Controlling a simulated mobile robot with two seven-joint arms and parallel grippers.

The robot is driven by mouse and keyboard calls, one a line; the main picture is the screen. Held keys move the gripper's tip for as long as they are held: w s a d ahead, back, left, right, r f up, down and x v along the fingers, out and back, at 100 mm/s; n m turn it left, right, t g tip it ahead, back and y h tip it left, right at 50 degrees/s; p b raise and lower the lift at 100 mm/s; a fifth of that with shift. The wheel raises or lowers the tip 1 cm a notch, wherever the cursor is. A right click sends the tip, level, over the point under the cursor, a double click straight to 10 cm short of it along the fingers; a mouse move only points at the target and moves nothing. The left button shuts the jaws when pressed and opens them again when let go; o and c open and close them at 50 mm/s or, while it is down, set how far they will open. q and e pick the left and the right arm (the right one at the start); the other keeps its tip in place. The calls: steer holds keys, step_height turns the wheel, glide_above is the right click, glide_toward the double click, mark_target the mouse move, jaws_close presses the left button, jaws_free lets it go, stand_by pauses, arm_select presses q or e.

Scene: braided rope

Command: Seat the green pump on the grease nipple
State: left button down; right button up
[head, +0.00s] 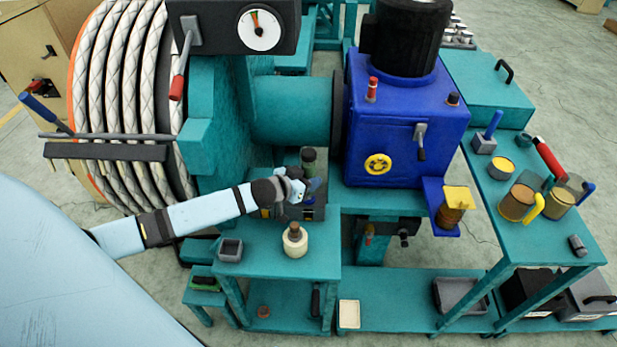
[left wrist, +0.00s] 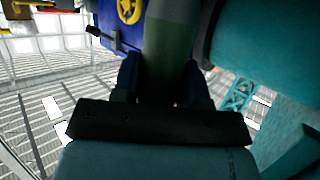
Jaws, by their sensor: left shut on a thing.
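The green pump (head: 309,157) is a dark green upright cylinder behind my left gripper (head: 306,184) in the head view. In the left wrist view the pump (left wrist: 172,45) stands between the fingers of the left gripper (left wrist: 167,78), which is shut on it. The pump's lower end is hidden behind the gripper in the head view. A dark block (head: 307,212) with small blue and yellow parts lies just below the gripper. I cannot make out the grease nipple, nor whether the pump touches it. My right gripper is not in view.
A teal bench (head: 270,258) in front holds a cream bottle (head: 295,241) and a grey open box (head: 230,250). The blue gearbox (head: 400,150) stands close on the right, the teal shaft housing (head: 292,108) behind. A teal side table (head: 565,232) holds cans and tools.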

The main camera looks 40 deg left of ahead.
arm_select(q)
steer(key=shift+f, duration=0.1)
stand_by(0.3)
steer(key=shift+p, duration=0.4)
steer(key=shift+f, duration=0.25)
stand_by(0.6)
steer(key=shift+p, duration=0.5)
steer(key=shift+f, duration=0.25)
stand_by(0.7)
steer(key=shift+p, duration=0.45)
steer(key=shift+f, duration=0.25)
stand_by(1.0)
steer(key=shift+r+p, duration=0.1)
steer(key=shift+p, duration=0.3)
